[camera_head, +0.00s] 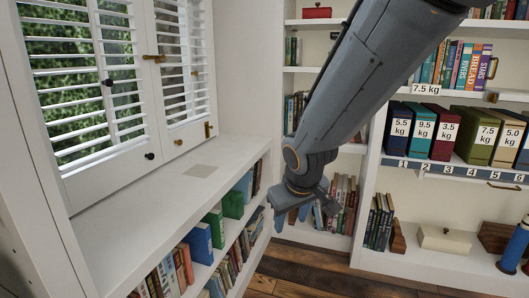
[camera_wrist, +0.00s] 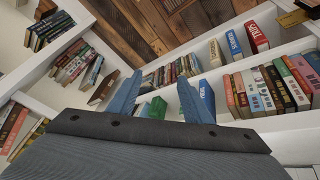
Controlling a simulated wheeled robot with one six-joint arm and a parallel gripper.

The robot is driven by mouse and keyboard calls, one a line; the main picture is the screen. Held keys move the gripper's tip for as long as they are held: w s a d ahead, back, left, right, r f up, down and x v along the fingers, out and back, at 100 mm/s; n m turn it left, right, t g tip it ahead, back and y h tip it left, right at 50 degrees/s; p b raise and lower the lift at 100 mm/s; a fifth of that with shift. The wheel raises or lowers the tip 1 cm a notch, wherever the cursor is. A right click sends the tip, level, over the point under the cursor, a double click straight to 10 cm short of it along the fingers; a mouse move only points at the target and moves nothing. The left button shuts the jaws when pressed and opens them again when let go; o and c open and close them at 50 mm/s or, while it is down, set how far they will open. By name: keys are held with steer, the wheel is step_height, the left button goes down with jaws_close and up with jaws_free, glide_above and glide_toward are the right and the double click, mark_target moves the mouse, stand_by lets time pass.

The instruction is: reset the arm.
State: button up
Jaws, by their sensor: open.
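My arm reaches down from the top right in the head view, and my gripper (camera_head: 291,222) hangs below it in front of the low bookcase. In the wrist view, the two blue fingers of my gripper (camera_wrist: 163,98) stand apart with nothing between them. The fingers appear clear of the shelves, with books and the plank floor showing beyond them.
A low white bookcase (camera_head: 150,215) runs under the shuttered window (camera_head: 125,80) at left. Tall shelves at right hold weight-labelled binders (camera_head: 434,131), a cream box (camera_head: 444,240) and a blue cylinder (camera_head: 515,245). The plank floor (camera_head: 300,272) between is clear.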

steer(key=s+d+r+m+g+p, duration=0.1)
steer(key=s+r+g, duration=0.15)
steer(key=s, duration=0.95)
steer(key=s+d+r+m+g, duration=0.1)
steer(key=s+d+g, duration=0.15)
steer(key=s, duration=0.95)
steer(key=d+r+m+p, duration=0.3)
steer(key=d+r+p, duration=0.6)
steer(key=p, duration=1)
steer(key=shift+w+r+h, duration=0.15)
steer(key=shift+r+h, duration=0.15)
steer(key=shift+r, duration=0.5)
